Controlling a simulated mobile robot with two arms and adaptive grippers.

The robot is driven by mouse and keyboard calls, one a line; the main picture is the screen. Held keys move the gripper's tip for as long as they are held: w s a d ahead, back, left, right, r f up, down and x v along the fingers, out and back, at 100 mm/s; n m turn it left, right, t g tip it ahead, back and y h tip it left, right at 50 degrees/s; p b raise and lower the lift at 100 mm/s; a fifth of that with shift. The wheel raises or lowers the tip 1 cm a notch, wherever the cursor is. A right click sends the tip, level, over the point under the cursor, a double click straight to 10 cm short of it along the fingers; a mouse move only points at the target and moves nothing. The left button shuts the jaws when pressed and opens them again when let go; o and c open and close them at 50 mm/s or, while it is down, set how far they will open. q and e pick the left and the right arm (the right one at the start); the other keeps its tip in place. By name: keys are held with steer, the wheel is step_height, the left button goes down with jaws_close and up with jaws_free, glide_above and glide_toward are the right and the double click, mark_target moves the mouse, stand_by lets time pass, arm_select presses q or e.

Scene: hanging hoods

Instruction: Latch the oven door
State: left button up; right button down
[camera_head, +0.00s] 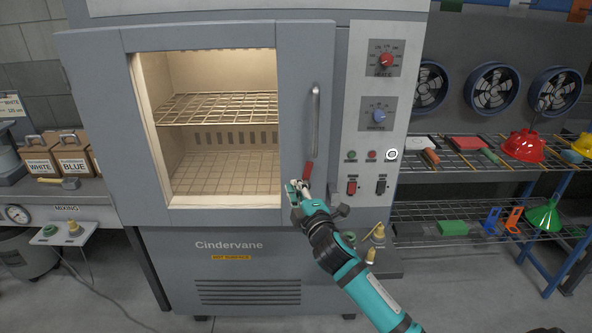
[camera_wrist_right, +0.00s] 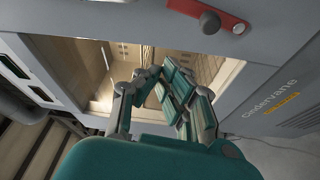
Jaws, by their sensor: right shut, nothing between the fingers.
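The oven door (camera_head: 303,60) is a grey frame with a large lit window, and it lies flush or nearly flush with the oven; I cannot tell if a gap is left. A vertical bar handle (camera_head: 315,120) is on its right side. Below the handle is a red latch lever (camera_head: 308,171), slightly tilted. In the right wrist view the red lever (camera_wrist_right: 186,7) shows at the top with a dark round knob. My right gripper (camera_head: 292,187) is shut and empty, at the door's lower right corner just below the lever. Its fingers (camera_wrist_right: 165,85) show in front of the window. My left gripper is out of view.
A control panel (camera_head: 370,130) with knobs and switches is right of the door. A shelf rack (camera_head: 470,165) with red hoods and tools stands further right. A bench with boxes (camera_head: 38,155) is at the left. Floor in front is open.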

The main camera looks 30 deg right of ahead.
mark_target(295, 162)
steer(key=p+x, duration=0.1)
steer(key=x, duration=0.9)
steer(key=d, duration=0.1)
steer(key=s+d+p, duration=0.1)
steer(key=shift+s+d+f, duration=0.3)
steer(key=shift+s+d+p, duration=0.3)
steer(key=shift+d+p, duration=0.05)
steer(key=shift+w+f, duration=0.1)
steer(key=shift+f, duration=0.05)
steer(key=shift+d+m+b, duration=0.15)
steer(key=shift+m+b, duration=0.15)
steer(key=shift+b, duration=0.05)
